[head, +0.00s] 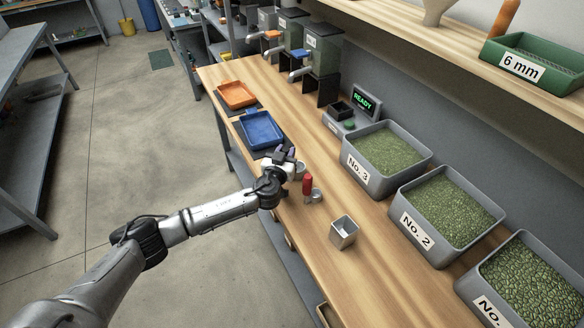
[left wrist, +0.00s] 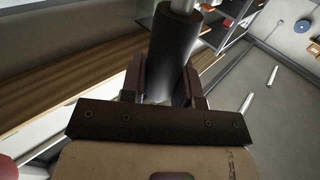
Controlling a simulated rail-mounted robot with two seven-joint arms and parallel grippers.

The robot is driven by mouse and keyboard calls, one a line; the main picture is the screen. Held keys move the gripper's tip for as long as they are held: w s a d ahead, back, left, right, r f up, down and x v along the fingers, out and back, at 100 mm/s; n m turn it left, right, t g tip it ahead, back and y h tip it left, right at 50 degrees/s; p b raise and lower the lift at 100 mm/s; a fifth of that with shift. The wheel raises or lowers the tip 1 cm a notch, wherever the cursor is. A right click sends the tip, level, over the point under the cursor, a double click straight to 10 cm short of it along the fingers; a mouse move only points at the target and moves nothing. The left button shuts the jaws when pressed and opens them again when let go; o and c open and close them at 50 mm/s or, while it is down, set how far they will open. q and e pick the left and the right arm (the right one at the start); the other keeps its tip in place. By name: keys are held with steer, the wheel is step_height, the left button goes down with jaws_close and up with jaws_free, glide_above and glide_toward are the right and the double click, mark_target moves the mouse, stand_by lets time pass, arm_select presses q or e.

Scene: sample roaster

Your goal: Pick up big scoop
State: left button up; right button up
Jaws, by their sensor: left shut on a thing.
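My left gripper (head: 284,155) is at the bench's front edge, just below the blue tray. In the left wrist view its two fingers (left wrist: 162,88) are shut on a thick dark cylindrical handle (left wrist: 174,48) with a bare metal rod at its end. I take this to be the big scoop's handle. A pale metal cup (head: 300,170) shows beside the gripper in the head view, perhaps the scoop's bowl; the gripper hides much there. A smaller scoop with a red handle (head: 306,185) stands just right of it. My right gripper is not in view.
A square metal cup (head: 343,232) stands on the wooden bench (head: 375,270). Blue (head: 262,130) and orange (head: 237,95) trays lie farther up the bench.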

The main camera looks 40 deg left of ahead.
arm_select(q)
steer(key=c, duration=0.3)
jaws_close()
